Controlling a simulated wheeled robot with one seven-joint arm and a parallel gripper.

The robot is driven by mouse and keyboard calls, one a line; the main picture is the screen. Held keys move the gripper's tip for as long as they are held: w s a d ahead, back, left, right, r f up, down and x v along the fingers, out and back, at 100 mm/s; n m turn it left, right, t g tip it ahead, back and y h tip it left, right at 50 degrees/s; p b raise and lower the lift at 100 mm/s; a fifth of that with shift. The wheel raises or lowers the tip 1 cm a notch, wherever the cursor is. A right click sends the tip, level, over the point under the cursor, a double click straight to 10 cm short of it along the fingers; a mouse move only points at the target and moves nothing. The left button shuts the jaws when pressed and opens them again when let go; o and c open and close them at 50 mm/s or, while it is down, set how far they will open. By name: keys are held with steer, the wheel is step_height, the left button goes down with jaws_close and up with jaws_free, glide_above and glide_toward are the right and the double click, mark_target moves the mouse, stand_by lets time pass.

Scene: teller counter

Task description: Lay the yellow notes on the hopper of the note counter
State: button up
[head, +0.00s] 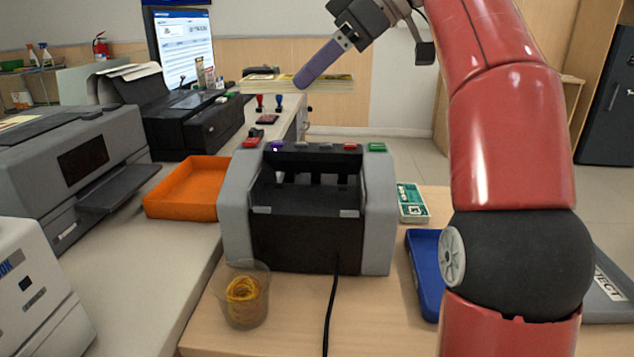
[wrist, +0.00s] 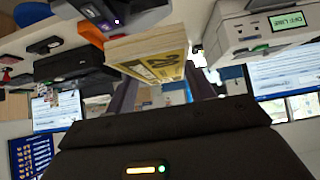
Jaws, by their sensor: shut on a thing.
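My gripper (head: 318,72) is at the top of the head view, above and beyond the note counter. It is shut on the yellow notes (head: 335,84), a thick flat bundle with pale edges. The notes also show between the fingers in the wrist view (wrist: 150,52). One purple-grey finger hides part of the bundle in the head view. The note counter (head: 305,228) is a grey and black machine on the wooden table. Its hopper (head: 312,165) is at the top between the grey sides, and I see no notes on it. The bundle is apart from the machine.
An orange tray (head: 185,190) is left of the counter. Green notes (head: 411,203) and a blue tray (head: 424,275) are on its right. A clear cup of rubber bands (head: 243,300) stands in front, beside a black cable (head: 331,310). Printers and a monitor (head: 183,48) are on the left.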

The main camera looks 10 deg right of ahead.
steer(key=shift+s+d+f, duration=0.15)
steer(key=shift+d+f, duration=0.1)
steer(key=shift+f, duration=0.1)
step_height(320, 180, down, 17)
steer(key=shift+r+b, duration=0.1)
steer(key=shift+b, duration=1.05)
steer(key=shift+f, duration=0.25)
steer(key=o, duration=1)
steer(key=shift+r, duration=0.1)
steer(key=shift+r, duration=0.15)
steer(key=p+v, duration=0.1)
steer(key=v, duration=1.1)
steer(key=shift+d, duration=0.1)
